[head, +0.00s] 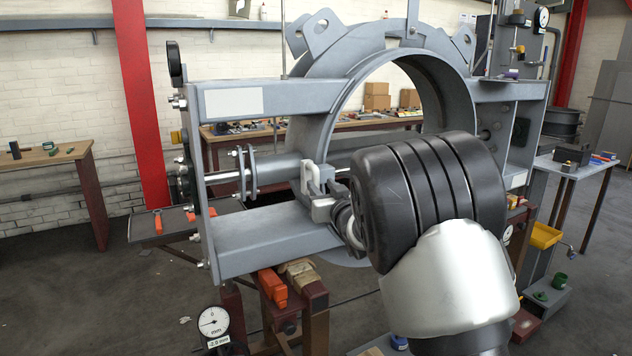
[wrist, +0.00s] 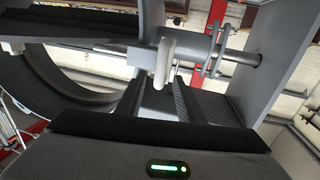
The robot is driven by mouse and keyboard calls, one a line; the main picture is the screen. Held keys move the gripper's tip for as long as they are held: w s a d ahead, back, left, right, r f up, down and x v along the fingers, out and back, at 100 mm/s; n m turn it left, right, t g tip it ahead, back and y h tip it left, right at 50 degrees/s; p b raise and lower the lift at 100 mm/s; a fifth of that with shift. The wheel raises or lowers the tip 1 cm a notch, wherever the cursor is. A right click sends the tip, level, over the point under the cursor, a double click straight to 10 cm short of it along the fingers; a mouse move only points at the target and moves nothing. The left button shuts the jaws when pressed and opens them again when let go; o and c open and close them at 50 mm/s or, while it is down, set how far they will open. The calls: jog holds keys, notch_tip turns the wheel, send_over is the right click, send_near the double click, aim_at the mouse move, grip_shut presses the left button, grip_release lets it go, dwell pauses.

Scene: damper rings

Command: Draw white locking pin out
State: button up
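The white locking pin (head: 307,172) has a looped handle and sits at the shaft beside the big grey ring, on the ring's left side. In the wrist view its white loop (wrist: 165,58) stands upright just past my fingertips. My gripper (head: 318,187) reaches in from the right, its fingers close around the pin's handle. In the wrist view my gripper (wrist: 157,88) shows two dark fingers with a gap wider than the handle, so it looks open. Whether either finger touches the handle cannot be told. The pin's lower end is hidden.
The grey damper frame (head: 265,235) surrounds the ring (head: 345,85), with flat beams above and below the pin. A shaft with flanges (head: 247,172) lies left of it. A dial gauge (head: 213,322) stands low in front. Workbenches stand behind and at the sides.

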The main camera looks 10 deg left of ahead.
aim_at(317, 180)
jog(key=x, duration=0.6)
grip_shut()
